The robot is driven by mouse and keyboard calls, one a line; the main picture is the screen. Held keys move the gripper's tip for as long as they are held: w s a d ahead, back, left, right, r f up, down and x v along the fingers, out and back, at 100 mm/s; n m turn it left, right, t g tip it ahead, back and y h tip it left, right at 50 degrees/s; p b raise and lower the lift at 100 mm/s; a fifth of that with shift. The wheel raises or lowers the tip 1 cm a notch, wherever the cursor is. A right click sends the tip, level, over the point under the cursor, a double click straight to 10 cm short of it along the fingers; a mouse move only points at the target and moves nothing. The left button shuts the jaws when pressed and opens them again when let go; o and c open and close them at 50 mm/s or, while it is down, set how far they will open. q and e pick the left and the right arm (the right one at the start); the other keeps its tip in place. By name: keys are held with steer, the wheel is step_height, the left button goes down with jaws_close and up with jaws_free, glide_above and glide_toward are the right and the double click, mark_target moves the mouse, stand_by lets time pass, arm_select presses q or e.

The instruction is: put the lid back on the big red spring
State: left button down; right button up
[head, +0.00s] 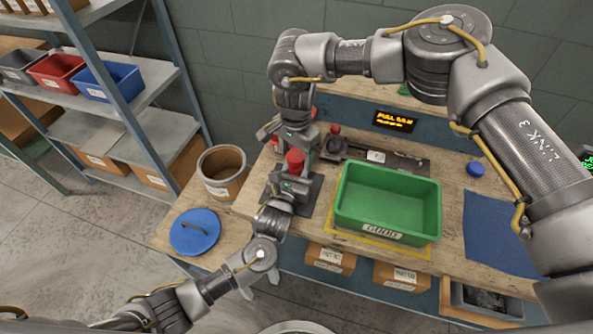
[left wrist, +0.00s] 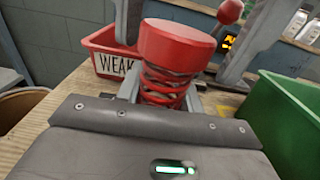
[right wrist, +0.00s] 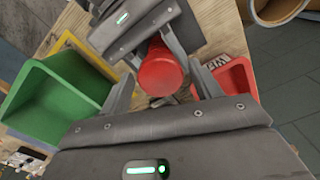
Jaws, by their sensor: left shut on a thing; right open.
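A red coil spring (left wrist: 165,85) with a thick red cap (left wrist: 178,42) stands between the fingers of my left gripper (left wrist: 162,98), which is shut on it. The cap shows in the head view (head: 295,160) and the right wrist view (right wrist: 161,72). My right gripper (right wrist: 162,88) is open above the cap, its fingers on either side and apart from it. A round blue lid (head: 195,231) with a dark handle lies flat on the bench's left end. The drum (head: 222,172) behind it is open; its contents cannot be made out.
A green bin (head: 388,203) stands right of the grippers. A red bin marked WEAK (left wrist: 105,58) is close behind the spring. A lever with a red knob (head: 335,130) stands behind. A blue mat (head: 500,235) lies to the right, with a small blue disc (head: 475,169) near it.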

steer(key=c, duration=1)
steer(key=m, duration=0.6)
steer(key=shift+m, duration=0.3)
steer(key=m, duration=0.5)
steer(key=shift+s, duration=0.1)
steer(key=m, duration=1)
steer(key=shift+m, duration=0.4)
steer(key=m, duration=0.4)
steer(key=shift+m, duration=0.4)
steer(key=m, duration=0.5)
steer(key=shift+f, duration=0.1)
steer(key=m, duration=1.7)
steer(key=shift+m, duration=0.3)
steer(key=m, duration=1.6)
steer(key=shift+f+m, duration=0.1)
steer(key=shift+m, duration=0.3)
